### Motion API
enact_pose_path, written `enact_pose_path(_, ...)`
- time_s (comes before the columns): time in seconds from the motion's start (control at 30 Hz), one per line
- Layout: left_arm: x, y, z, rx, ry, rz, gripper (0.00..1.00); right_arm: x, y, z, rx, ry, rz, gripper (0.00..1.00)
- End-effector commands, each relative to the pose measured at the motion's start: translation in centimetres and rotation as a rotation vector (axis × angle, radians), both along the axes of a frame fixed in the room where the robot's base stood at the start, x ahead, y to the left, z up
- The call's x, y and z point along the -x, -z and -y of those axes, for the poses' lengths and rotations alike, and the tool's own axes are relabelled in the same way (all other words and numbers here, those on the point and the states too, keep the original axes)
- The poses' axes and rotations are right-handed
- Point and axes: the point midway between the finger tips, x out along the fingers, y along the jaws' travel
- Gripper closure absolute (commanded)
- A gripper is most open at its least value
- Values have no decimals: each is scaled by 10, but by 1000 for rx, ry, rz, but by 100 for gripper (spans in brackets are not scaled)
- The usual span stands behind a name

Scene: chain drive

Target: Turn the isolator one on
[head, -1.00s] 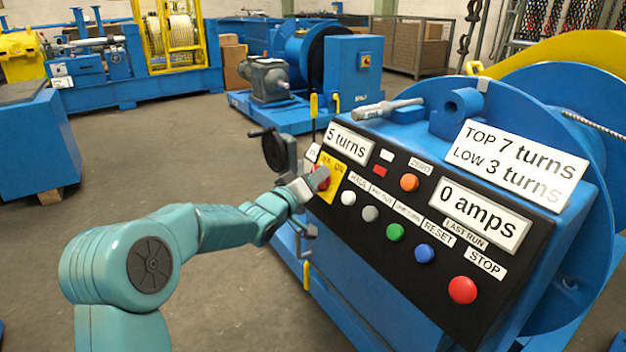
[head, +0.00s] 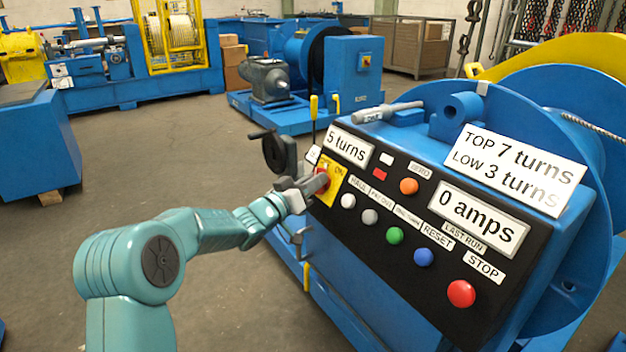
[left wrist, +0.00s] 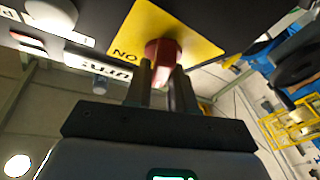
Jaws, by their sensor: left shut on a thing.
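The isolator is a red knob on a yellow plate (head: 334,183) at the left end of the black control panel. In the left wrist view the red knob (left wrist: 163,50) sits on the yellow plate (left wrist: 190,30), with the word ON on the plate beside it. My left gripper (head: 316,183) is at the knob, its fingers (left wrist: 160,80) on either side of it and shut on it. In the head view the gripper hides much of the knob. My right gripper is not in view.
The panel (head: 390,262) also carries a white button (head: 348,201), a grey, a green, a blue and a red STOP button (head: 461,294), and an orange button (head: 408,186). Signs read 5 turns and 0 amps. A handwheel (head: 278,153) stands left of the panel.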

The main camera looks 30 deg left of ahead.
Motion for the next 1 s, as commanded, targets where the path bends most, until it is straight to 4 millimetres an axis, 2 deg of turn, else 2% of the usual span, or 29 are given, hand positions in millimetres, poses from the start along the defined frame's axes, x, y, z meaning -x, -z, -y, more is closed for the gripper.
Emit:
enact_pose_path(0.33, -1, -3, -3, -272, 145, 112, 100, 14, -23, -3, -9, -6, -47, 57)
enact_pose_path(1.0, -2, -5, -4, -784, 423, 326, 100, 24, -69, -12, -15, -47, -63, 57)
